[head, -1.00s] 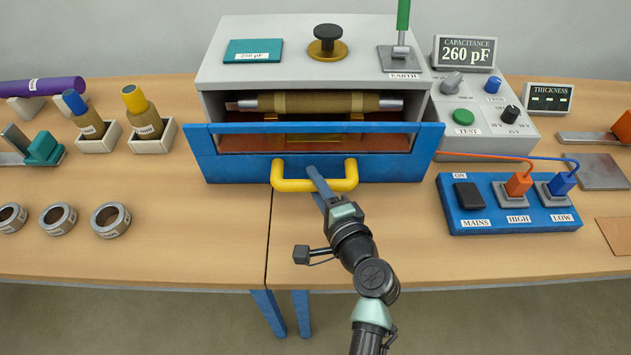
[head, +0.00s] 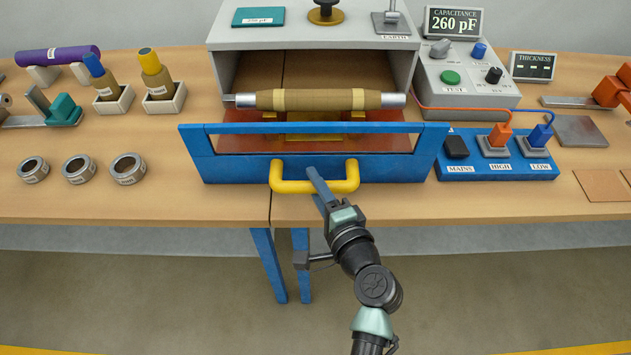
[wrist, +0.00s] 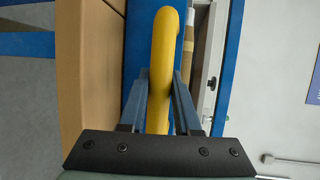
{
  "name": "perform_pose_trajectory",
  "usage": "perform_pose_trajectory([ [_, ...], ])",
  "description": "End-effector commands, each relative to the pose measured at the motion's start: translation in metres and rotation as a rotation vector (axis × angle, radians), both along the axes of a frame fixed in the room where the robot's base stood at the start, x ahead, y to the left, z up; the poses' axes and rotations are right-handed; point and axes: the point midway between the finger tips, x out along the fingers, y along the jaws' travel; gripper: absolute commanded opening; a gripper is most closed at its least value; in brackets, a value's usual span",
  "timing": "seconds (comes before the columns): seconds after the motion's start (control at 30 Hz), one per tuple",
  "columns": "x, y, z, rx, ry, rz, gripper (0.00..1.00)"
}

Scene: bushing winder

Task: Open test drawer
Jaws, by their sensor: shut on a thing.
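The test drawer (head: 225,170) has a blue front with a yellow handle (head: 285,183) and is pulled partly out of the grey cabinet (head: 213,40). A tan wound bushing (head: 315,100) with grey metal ends lies across supports over the drawer's red-brown floor. My gripper (head: 313,175) is at the middle of the handle. In the wrist view the yellow handle (wrist: 163,60) lies between the two blue-grey fingers of my gripper (wrist: 160,95), which are shut on it.
A blue switch board (head: 480,170) with MAINS, HIGH and LOW stands close right of the drawer. Metal rings (head: 80,171) and bushings in white holders (head: 165,100) stand to the left. The table's front edge (head: 120,210) runs below the drawer.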

Motion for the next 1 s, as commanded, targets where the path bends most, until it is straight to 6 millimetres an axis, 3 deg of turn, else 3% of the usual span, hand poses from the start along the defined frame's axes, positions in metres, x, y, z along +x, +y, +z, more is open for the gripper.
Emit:
perform_pose_trajectory([
  [0.17,0.0,-0.001,0.0,0.001,0.0,-0.001,0.0],
  [0.2,0.0,-0.001,0.0,0.001,0.0,-0.001,0.33],
  [0.37,0.0,0.0,0.0,0.0,0.0,-0.001,0.61],
  [0.77,-0.006,-0.003,0.001,0.0,-0.001,-0.001,0.61],
  [1.0,-0.048,-0.021,0.008,0.0,0.0,-0.005,0.61],
])
